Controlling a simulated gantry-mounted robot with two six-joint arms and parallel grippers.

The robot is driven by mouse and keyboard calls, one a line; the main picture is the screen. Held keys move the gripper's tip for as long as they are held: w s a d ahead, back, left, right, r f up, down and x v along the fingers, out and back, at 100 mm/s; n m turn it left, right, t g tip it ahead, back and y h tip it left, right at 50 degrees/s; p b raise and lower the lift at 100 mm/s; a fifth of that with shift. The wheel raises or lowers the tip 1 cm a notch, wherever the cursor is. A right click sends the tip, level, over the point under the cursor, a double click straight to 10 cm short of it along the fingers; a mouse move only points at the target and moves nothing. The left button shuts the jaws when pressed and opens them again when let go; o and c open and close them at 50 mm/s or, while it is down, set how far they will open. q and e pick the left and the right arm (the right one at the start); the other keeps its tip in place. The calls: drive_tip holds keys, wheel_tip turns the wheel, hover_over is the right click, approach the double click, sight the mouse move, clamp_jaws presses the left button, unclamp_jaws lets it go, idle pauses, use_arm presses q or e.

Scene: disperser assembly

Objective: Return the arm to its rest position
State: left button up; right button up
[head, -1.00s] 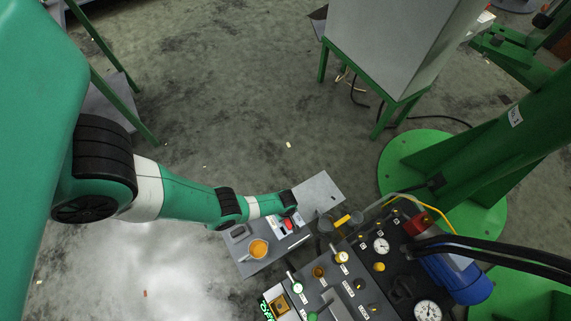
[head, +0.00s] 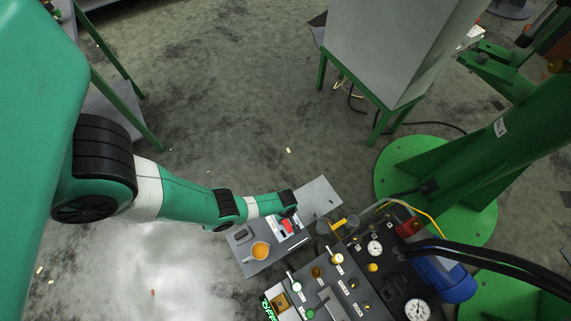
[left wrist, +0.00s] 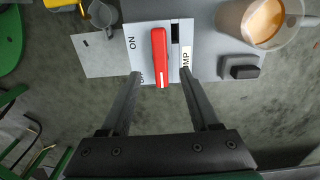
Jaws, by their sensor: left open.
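My left arm (head: 190,204) reaches in from the left, and its wrist ends over a grey shelf beside the control panel. My left gripper (left wrist: 159,72) is open, its two fingers spread on either side of a red switch handle (left wrist: 160,55) in the left wrist view. Nothing shows held between the fingers. In the head view the red switch (head: 288,226) lies just below the wrist, and the fingers are hard to make out. My right gripper is not in view.
A cup with orange contents (head: 260,251) stands on the shelf close to the switch, also in the left wrist view (left wrist: 264,22). A clear container (left wrist: 101,14) stands on the other side. A panel with gauges and knobs (head: 345,275) is at the lower right. Open floor (head: 230,120) lies behind.

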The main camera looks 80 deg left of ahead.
use_arm(q)
wheel_tip(320, 180, up, 4)
drive_tip(key=shift+f+p, duration=0.15)
drive_tip(key=shift+p, duration=0.9)
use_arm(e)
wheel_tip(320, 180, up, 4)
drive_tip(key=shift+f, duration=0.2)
